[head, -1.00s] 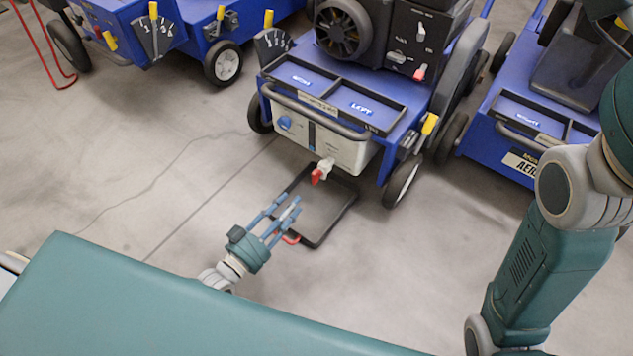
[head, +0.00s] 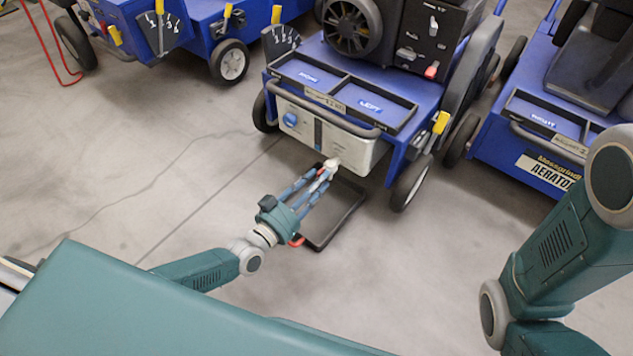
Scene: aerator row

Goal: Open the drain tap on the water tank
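The white water tank (head: 350,150) sits at the front of the middle blue aerator, with a blue cap (head: 293,119) and a dark vertical strip. Its drain tap (head: 332,164) sticks out low at the front; the pale body shows, and its red handle is almost wholly hidden behind my fingers. My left gripper (head: 322,174) has its blue-grey fingertips right at the tap. I cannot tell whether they touch or close on the handle. My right gripper is out of view; only part of that arm shows at right.
A black drip tray (head: 345,215) lies on the floor below the tap, a red part (head: 297,241) at its near edge. Other blue aerators stand at left (head: 195,35) and right (head: 560,110).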

